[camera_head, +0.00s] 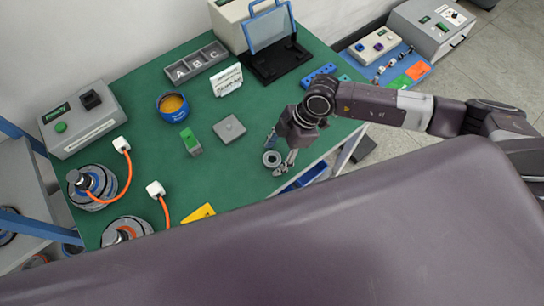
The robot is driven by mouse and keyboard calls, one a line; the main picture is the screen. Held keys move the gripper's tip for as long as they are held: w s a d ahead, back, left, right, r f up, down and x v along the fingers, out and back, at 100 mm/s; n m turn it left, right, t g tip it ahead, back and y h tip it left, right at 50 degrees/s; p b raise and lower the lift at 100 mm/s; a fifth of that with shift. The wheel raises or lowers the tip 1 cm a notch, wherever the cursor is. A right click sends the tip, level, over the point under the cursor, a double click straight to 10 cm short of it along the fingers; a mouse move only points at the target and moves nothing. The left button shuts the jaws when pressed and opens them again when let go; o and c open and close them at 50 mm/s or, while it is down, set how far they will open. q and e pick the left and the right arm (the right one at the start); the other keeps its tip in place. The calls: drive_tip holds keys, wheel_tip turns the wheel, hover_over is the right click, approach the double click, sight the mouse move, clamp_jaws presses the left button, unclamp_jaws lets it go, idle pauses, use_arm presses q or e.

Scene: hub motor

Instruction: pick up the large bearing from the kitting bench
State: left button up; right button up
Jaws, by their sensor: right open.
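The large bearing, a grey ring with a dark centre (271,159), lies on the green top of the kitting bench (150,195) near its right front edge. My right gripper (279,156) is open above the bench, its two fingers pointing down on either side of the bearing. One finger is near the bearing's upper right, the other at its lower right. I cannot tell whether the fingers touch it. My left gripper is not in view.
A grey square block (229,129), a green block (190,142), a blue tub (173,107) and an A-B-C tray (196,62) stand left of the bearing. Hub motors with orange cables (93,187) are at the left. A blue fixture (318,75) is behind the gripper.

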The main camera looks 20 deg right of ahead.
drive_tip(key=shift+c, duration=0.4)
drive_tip(key=c, duration=1.2)
drive_tip(key=shift+r, duration=0.1)
